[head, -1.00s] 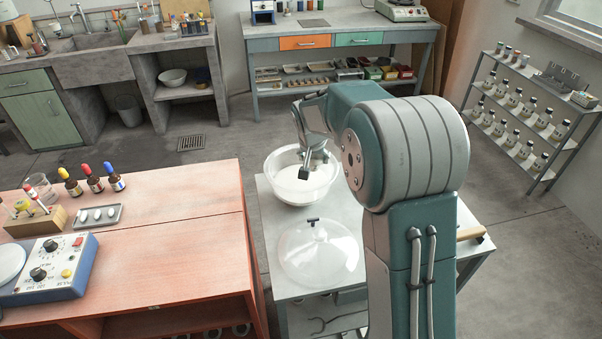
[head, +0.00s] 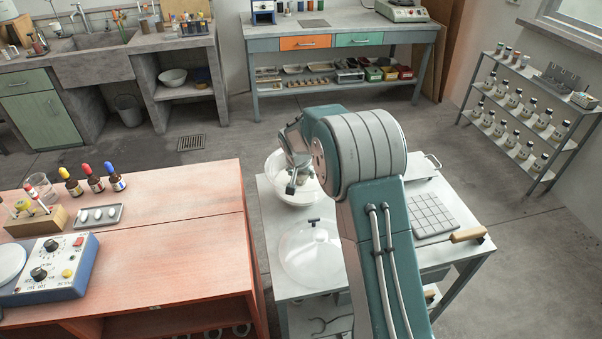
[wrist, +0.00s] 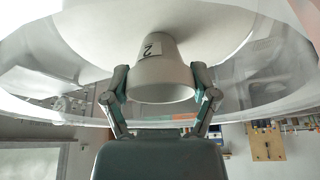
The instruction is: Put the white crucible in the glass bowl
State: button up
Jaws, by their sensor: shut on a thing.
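The white crucible (wrist: 163,75) carries a small label with a 2 and is between my gripper's two fingers in the wrist view. My gripper (wrist: 160,88) is shut on it, one finger on each side. The clear glass bowl (head: 276,166) stands on the grey bench, with my gripper (head: 297,184) over and inside its rim in the head view. A white disc (wrist: 75,35) lies in the bowl, close to the crucible's far end. I cannot tell whether they touch. In the head view my gripper and arm largely hide the crucible.
A clear glass lid (head: 310,255) with a dark knob lies in front of the bowl. A gridded plate (head: 432,215) and a wooden handle (head: 467,235) lie to the right. A red bench (head: 170,220) with bottles stands at left.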

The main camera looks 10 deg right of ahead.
jog(key=o, duration=1)
jog(key=shift+d, duration=0.15)
jog(key=v, duration=1.2)
jog(key=s+d+r+n, duration=0.1)
jog(key=s+r, duration=0.4)
jog(key=s, duration=0.3)
jog(key=s+d+r+n, duration=0.1)
jog(key=s+r, duration=0.5)
jog(key=s, duration=0.2)
jog(key=s+f+n+t+y, duration=0.1)
jog(key=s+n, duration=0.1)
jog(key=s, duration=1.8)
jog(key=shift+n+y, duration=0.3)
jog(key=shift+y, duration=0.1)
jog(key=shift+a+f, duration=0.1)
jog(key=shift+a, duration=0.05)
